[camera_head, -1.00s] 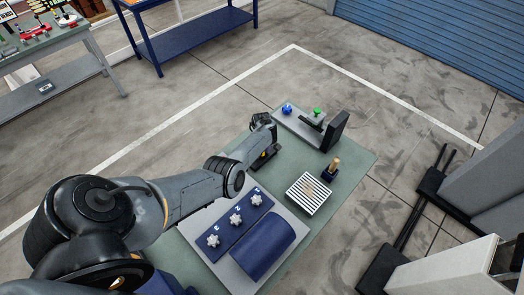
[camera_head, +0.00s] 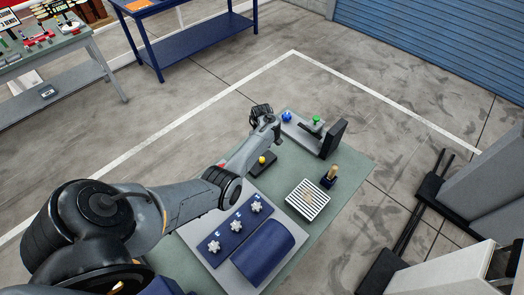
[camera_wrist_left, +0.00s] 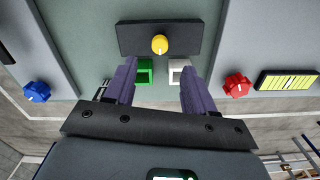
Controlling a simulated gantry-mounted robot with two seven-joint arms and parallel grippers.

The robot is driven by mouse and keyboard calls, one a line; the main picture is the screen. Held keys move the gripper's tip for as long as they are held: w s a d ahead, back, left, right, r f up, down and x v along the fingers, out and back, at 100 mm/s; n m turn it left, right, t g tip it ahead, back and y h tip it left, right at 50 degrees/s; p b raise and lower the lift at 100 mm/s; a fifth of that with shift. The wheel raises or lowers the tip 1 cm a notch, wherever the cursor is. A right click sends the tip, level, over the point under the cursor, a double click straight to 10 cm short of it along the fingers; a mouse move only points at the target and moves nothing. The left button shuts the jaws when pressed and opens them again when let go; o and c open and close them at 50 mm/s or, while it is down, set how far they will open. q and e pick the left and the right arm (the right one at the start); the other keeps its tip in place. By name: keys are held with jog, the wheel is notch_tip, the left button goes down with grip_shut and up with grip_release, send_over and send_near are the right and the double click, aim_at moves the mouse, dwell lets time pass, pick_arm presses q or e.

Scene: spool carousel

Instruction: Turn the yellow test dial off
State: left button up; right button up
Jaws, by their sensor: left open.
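The yellow dial (camera_head: 262,160) sits on a dark plate (camera_head: 271,167) on the green-grey table. In the left wrist view the yellow dial (camera_wrist_left: 160,44) is round with a small pale mark, on its dark plate (camera_wrist_left: 130,38). My left gripper (camera_head: 262,110) is open and empty, past the dial toward the table's far edge. In the left wrist view its two purple fingers (camera_wrist_left: 160,68) are spread apart, with the dial between and beyond their tips, not touched. My right gripper is not in view.
A blue knob (camera_wrist_left: 37,92) and a red knob (camera_wrist_left: 237,85) flank the gripper. Green (camera_wrist_left: 144,76) and white (camera_wrist_left: 178,74) squares show between the fingers. A panel with white knobs (camera_head: 236,226), a striped pad (camera_head: 307,199) and an upright dark block (camera_head: 333,138) share the table.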

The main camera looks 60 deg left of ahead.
pick_arm(q)
notch_tip(320, 180, up, 2)
jog(key=shift+r, duration=0.1)
jog(key=shift+s, duration=0.1)
dwell(0.5)
